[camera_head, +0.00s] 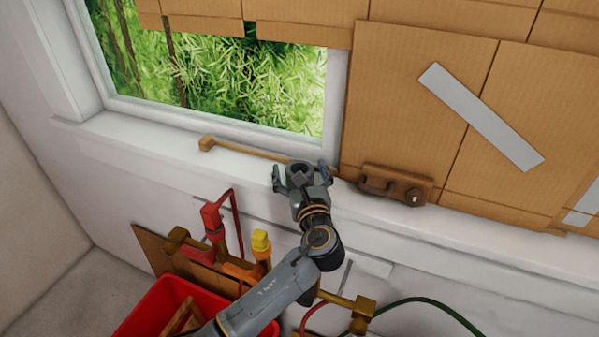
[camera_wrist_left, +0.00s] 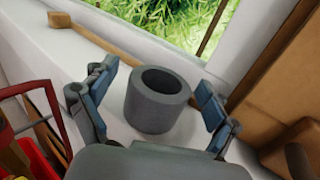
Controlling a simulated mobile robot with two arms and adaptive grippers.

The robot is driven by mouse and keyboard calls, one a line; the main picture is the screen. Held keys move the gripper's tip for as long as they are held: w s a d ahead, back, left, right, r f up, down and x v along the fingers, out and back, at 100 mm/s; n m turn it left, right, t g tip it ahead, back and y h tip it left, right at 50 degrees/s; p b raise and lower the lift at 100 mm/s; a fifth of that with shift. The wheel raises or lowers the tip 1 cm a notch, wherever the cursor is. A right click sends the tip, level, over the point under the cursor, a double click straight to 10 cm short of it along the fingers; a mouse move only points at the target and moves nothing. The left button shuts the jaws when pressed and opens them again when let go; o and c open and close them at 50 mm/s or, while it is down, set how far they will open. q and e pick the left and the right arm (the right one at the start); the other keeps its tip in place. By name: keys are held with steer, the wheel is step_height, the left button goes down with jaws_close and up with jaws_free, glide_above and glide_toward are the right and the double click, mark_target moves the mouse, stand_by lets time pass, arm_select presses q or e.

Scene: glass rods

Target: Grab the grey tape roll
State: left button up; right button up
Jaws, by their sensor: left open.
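The grey tape roll (camera_wrist_left: 157,104) stands on the white window sill with its round hole facing up. It shows in the left wrist view between the two fingers of my left gripper (camera_wrist_left: 150,95), which are spread apart on either side of it with visible gaps. In the head view my left gripper (camera_head: 303,172) is open over the sill, and the roll (camera_head: 298,171) shows partly between its fingers. The lower part of the roll is hidden there by the gripper. My right gripper is not in view.
A wooden mallet-like stick (camera_head: 245,150) lies on the sill behind the roll. A brown wooden block (camera_head: 396,184) sits to the right, against cardboard panels (camera_head: 400,90). Below are a red bin (camera_head: 150,308) and several coloured tools. The sill's left part is clear.

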arm_select(q)
steer(key=c, duration=1.3)
steer(key=shift+c, duration=0.4)
steer(key=shift+r, duration=0.15)
